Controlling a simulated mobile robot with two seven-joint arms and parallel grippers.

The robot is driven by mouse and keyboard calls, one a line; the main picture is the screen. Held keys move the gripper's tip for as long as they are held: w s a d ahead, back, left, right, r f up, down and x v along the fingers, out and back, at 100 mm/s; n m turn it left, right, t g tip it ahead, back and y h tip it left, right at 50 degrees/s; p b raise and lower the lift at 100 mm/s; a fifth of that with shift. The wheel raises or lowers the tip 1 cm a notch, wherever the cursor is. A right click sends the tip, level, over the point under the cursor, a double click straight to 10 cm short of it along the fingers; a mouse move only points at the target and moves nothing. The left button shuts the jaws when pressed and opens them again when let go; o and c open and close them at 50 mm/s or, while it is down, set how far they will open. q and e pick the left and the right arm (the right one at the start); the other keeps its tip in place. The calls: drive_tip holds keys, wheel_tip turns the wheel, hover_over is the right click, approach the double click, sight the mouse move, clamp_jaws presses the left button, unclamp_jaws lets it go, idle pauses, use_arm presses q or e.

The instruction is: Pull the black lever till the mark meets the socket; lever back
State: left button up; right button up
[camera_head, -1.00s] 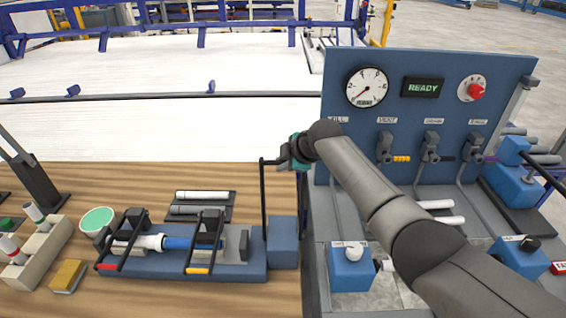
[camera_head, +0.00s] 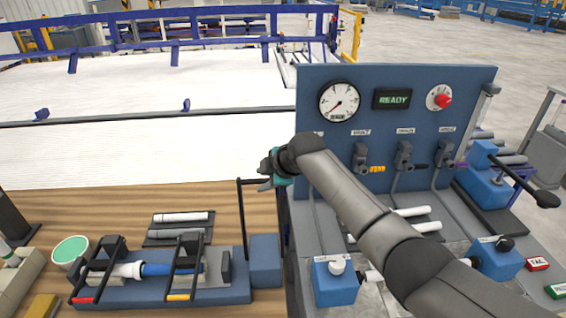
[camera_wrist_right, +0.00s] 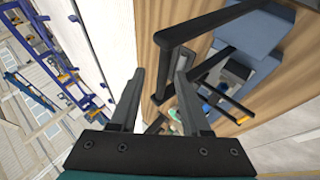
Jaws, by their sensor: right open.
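The black lever (camera_head: 242,222) stands upright beside the blue end block (camera_head: 265,260) of the pipe jig (camera_head: 215,292). Its top bar points right toward my right gripper (camera_head: 266,172). My right gripper is open at the lever's top; in the right wrist view the lever (camera_wrist_right: 174,62) shows between and beyond the spread fingers (camera_wrist_right: 161,76). Contact cannot be told. In the jig, a white pipe piece with a socket (camera_head: 128,270) meets a blue pipe (camera_head: 160,268), under clamps with red and orange handle tips. The mark is too small to make out. My left gripper is out of view.
A blue panel (camera_head: 390,90) with a gauge and a READY display stands right, behind my right arm. Two grey-white pipes (camera_head: 180,217) lie on a dark tray behind the jig.

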drive_tip(key=v, duration=1.3)
